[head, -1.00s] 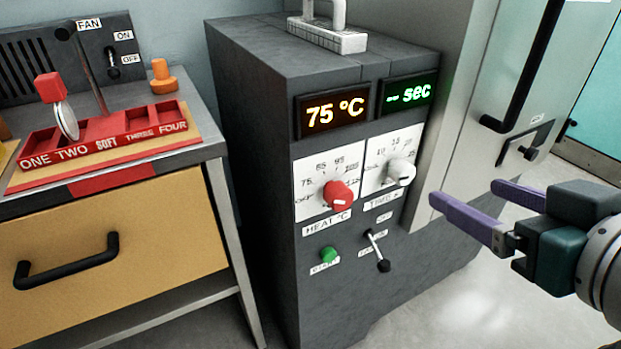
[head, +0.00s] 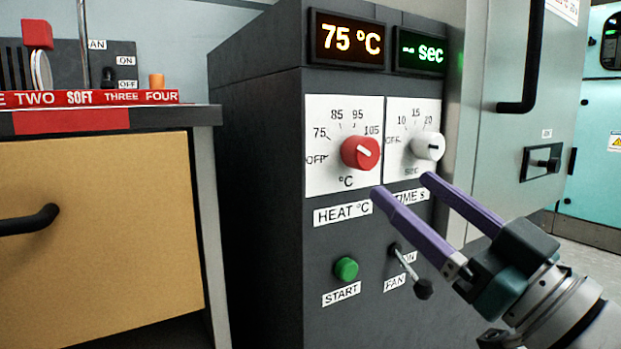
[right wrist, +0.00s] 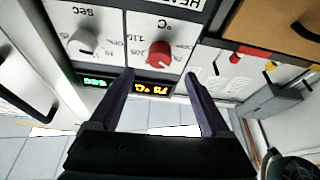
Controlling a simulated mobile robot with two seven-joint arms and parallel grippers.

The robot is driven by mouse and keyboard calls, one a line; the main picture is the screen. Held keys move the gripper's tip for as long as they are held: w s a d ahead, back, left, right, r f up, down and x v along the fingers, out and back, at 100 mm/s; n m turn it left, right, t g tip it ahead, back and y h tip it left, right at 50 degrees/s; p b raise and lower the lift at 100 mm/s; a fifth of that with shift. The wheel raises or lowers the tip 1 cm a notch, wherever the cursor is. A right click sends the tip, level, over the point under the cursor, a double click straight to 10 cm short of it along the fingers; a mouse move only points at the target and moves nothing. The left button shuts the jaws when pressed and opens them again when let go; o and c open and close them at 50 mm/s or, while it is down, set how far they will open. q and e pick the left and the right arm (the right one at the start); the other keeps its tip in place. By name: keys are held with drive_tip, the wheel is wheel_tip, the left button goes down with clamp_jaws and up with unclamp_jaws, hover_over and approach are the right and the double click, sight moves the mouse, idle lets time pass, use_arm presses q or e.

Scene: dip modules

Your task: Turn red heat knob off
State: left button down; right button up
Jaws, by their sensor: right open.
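The red heat knob (head: 360,152) sits on a white dial plate marked OFF, 75, 85, 95 and 105, above the HEAT °C label. Its white mark points to the upper left. The display above it (head: 346,39) reads 75 °C. My right gripper (head: 399,184) is open and empty, with its purple fingers pointing up and left, just below the knobs in the head view. In the right wrist view the red knob (right wrist: 158,56) lies ahead, between and beyond the fingertips, and no contact shows. My left gripper is not in view.
The white time knob (head: 428,146) is close right of the red knob. A green start button (head: 346,269) and a fan lever (head: 411,271) are below. A bench with a yellow drawer (head: 100,235) stands left. A door with a black handle (head: 525,65) is right.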

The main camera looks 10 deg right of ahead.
sight(369, 157)
drive_tip(key=b+x, duration=0.2)
drive_tip(key=x, duration=0.6)
drive_tip(key=shift+w+r, duration=0.15)
drive_tip(key=shift+w, duration=0.05)
clamp_jaws()
idle(0.4)
